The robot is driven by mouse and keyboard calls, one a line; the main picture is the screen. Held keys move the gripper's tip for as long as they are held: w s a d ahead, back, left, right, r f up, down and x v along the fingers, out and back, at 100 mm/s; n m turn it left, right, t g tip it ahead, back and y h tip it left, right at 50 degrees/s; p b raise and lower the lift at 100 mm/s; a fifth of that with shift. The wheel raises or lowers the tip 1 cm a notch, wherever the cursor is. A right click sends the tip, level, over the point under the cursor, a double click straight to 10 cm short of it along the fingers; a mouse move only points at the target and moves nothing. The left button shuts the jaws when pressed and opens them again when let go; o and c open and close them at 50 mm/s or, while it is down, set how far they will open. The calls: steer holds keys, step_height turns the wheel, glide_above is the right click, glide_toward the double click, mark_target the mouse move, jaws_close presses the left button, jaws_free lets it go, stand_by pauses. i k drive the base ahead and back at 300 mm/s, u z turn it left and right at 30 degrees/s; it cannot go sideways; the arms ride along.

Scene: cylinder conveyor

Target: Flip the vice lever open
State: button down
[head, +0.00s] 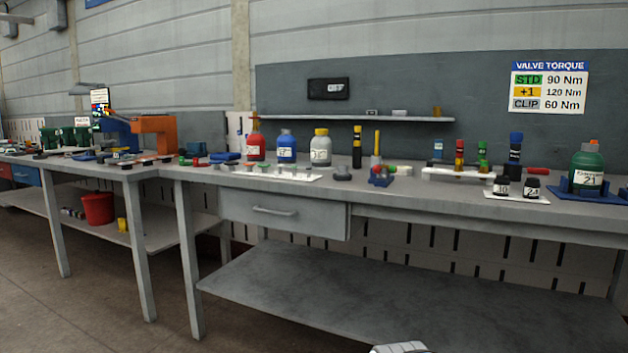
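I cannot pick out the vice and its lever with certainty in the head view. A small blue fixture (381,179) with a reddish part sits near the front edge of the bench, right of the middle. It could be a vice, but it is too small to tell whether a lever on it is open or shut. My gripper's fingers are not in view. Only a pale grey rounded piece shows at the bottom edge, right of centre, and I cannot tell what it is.
The grey workbench (440,198) holds red (255,146), blue (287,148) and white (321,150) bottles, a white rack (455,174) and a green bottle (587,168). An orange machine (155,136) stands left. A drawer (284,212) and bare lower shelf (390,300) are below.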

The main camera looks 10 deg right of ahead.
mark_target(377, 170)
steer(key=i, duration=1)
steer(key=u, duration=0.05)
